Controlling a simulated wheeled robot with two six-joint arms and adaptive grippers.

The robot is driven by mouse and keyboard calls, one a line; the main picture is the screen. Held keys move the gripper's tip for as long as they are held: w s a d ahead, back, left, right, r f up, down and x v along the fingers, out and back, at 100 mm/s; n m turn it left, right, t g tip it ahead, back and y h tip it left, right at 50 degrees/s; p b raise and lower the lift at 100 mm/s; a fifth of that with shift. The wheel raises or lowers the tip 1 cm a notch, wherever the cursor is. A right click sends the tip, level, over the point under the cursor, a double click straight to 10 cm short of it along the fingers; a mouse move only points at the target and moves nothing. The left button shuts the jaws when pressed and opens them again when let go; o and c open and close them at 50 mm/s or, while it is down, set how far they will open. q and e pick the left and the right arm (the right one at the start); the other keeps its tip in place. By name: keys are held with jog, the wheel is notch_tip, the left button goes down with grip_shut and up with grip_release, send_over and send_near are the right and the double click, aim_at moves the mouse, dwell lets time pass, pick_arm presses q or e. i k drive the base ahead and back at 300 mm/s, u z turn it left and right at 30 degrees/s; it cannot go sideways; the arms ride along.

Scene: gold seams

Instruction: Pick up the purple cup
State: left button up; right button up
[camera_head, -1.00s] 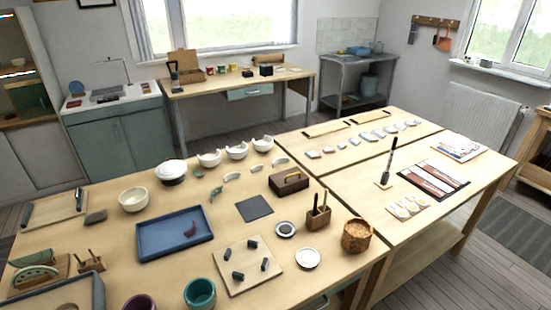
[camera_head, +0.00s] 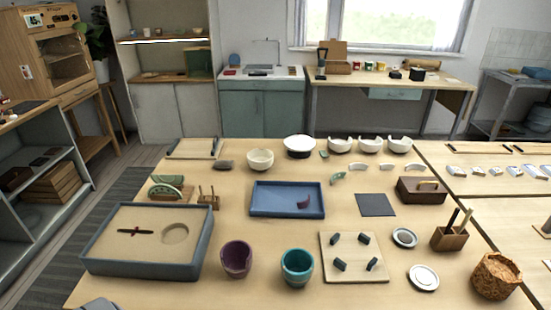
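The purple cup (camera_head: 236,259) stands upright on the wooden table near its front edge, in the head view. Its rim looks broken, with a notch on the front side. A purple shard (camera_head: 304,202) lies in the blue tray (camera_head: 262,211) behind it. A teal cup (camera_head: 297,266) stands just right of the purple cup, a small gap apart. Neither gripper can be made out in view. A small grey shape at the bottom left edge cannot be identified.
A grey-rimmed sand box (camera_head: 92,262) stands close left of the purple cup. A board (camera_head: 376,270) with several dark blocks lies right of the teal cup. Several pale bowls (camera_head: 260,159) line the back.

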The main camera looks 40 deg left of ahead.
aim_at(236, 256)
jog(key=z, duration=0.05)
jog(key=k, duration=0.5)
jog(key=u, duration=1.35)
jog(key=i, duration=0.55)
jog(key=u, duration=0.9)
jog(key=k, duration=1.15)
jog(key=z, duration=1.6)
jog(key=i, duration=0.5)
